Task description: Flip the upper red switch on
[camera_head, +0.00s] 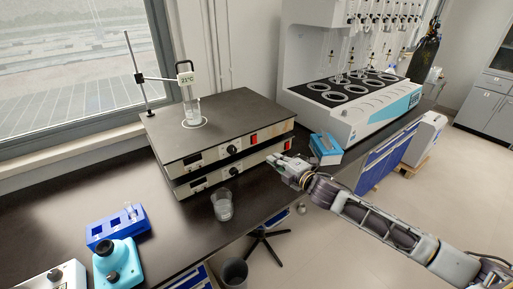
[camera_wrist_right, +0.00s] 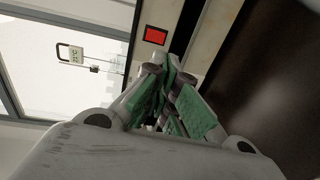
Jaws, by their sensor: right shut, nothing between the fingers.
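Two dark-topped hotplates are stacked on the bench, the upper unit (camera_head: 215,125) over the lower unit (camera_head: 222,176). The upper red switch (camera_head: 254,138) is on the right of the upper front panel; it also shows in the right wrist view (camera_wrist_right: 156,35), just past the fingertips. My left gripper is out of view.
A glass beaker (camera_head: 222,205) stands on the bench in front of the hotplates. A stand with a thermometer display (camera_head: 185,78) rises behind the upper plate. A blue box (camera_head: 326,148) and a white distiller (camera_head: 350,110) are to the right.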

